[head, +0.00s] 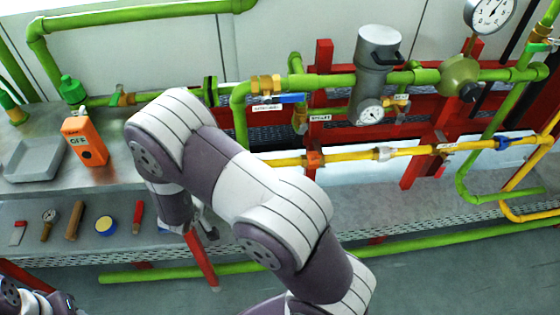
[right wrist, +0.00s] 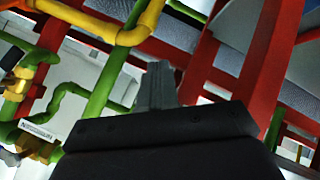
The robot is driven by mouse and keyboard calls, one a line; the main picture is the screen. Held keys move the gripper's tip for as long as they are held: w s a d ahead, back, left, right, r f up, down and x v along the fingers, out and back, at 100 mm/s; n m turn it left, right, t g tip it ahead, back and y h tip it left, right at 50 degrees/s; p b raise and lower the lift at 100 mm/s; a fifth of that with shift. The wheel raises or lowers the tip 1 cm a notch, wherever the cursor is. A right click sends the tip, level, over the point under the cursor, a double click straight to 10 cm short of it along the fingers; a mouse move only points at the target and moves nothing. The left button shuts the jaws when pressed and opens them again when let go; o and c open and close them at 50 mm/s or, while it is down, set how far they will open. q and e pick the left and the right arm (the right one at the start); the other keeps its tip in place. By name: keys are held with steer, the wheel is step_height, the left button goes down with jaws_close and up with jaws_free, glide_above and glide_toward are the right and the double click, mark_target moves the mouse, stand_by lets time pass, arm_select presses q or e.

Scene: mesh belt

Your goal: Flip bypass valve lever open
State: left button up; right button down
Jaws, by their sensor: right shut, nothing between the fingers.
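On the green pipework in the head view, a blue lever (head: 281,98) lies along the pipe at a brass valve (head: 265,84). A small label (head: 320,117) that seems to read "BYPASS" sits beside a brass valve (head: 299,122) on a vertical green branch. Which lever belongs to that label is hard to tell. My right arm crosses the middle of the head view, with its wrist pointing down left of the pipework. My right gripper (right wrist: 158,82) is shut and empty in the right wrist view, among red beams and pipes. My left gripper is out of view.
An orange "OFF" tag box (head: 84,142) and a grey tray (head: 38,159) are on the left bench. Tools lie on the lower shelf (head: 170,232). A yellow pipe (head: 350,154), red frame (head: 415,168) and grey cylinder (head: 375,70) crowd the right.

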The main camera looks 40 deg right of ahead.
mark_target(300, 135)
steer(key=s+d+r+n+g+h, duration=0.1)
steer(key=s+d+r+g+h, duration=0.3)
steer(key=d+r+h, duration=0.45)
steer(key=s+f+x, duration=0.1)
steer(key=s+x, duration=0.1)
steer(key=x, duration=1)
steer(key=shift+s+t, duration=0.3)
steer(key=shift+t, duration=0.1)
steer(key=shift+d+y, duration=0.1)
steer(key=shift+y, duration=0.15)
